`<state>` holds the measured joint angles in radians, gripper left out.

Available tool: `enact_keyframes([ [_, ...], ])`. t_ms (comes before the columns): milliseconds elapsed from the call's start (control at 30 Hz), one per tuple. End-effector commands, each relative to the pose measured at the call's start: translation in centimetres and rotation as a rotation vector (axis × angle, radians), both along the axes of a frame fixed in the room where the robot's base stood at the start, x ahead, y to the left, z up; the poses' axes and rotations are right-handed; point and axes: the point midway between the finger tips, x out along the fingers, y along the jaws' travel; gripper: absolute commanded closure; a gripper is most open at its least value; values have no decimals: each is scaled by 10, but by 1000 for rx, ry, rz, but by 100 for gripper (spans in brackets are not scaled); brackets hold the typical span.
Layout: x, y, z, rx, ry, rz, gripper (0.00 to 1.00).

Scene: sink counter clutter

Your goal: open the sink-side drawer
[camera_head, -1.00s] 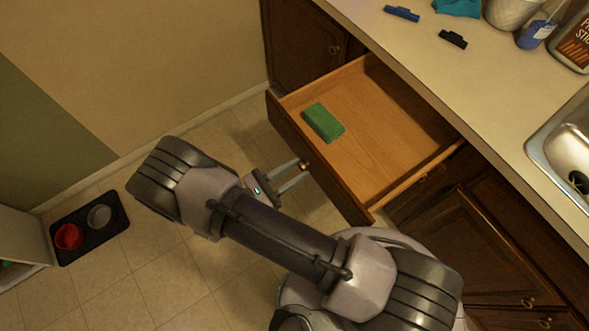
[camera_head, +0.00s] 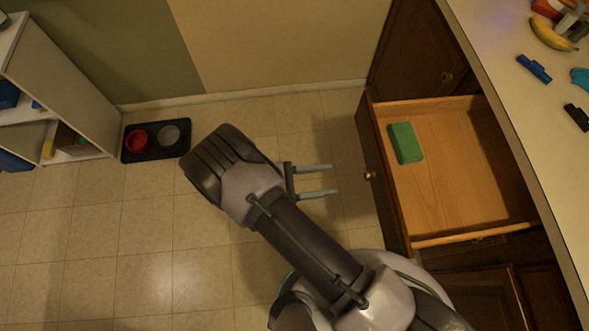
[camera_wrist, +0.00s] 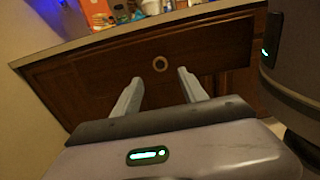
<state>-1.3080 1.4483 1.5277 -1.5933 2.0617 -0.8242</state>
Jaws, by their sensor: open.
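The drawer (camera_head: 468,195) stands pulled out from the cabinet in the head view, its inside showing. A green sponge (camera_head: 405,143) lies in it near the front left corner. The drawer's round knob (camera_head: 369,175) is on the outer front face. My gripper (camera_head: 334,180) is open and empty, its two fingers pointing at the drawer front with a gap between the fingertips and the knob. In the wrist view the drawer front (camera_wrist: 205,50) faces me, and the knob (camera_wrist: 160,64) shows between and beyond the open fingers (camera_wrist: 160,75).
The counter (camera_head: 500,65) above holds a banana (camera_head: 551,34), a blue clip (camera_head: 534,68) and other items. A dark mat (camera_head: 156,142) with red and grey bowls lies on the floor near a white shelf (camera_head: 60,75).

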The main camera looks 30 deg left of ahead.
Motion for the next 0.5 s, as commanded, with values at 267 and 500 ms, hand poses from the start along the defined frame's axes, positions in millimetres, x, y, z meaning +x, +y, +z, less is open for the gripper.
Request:
enact_keyframes([
  [267, -40, 55, -1, 1, -2, 1, 50],
  [500, -49, 68, 0, 0, 0, -1, 50],
])
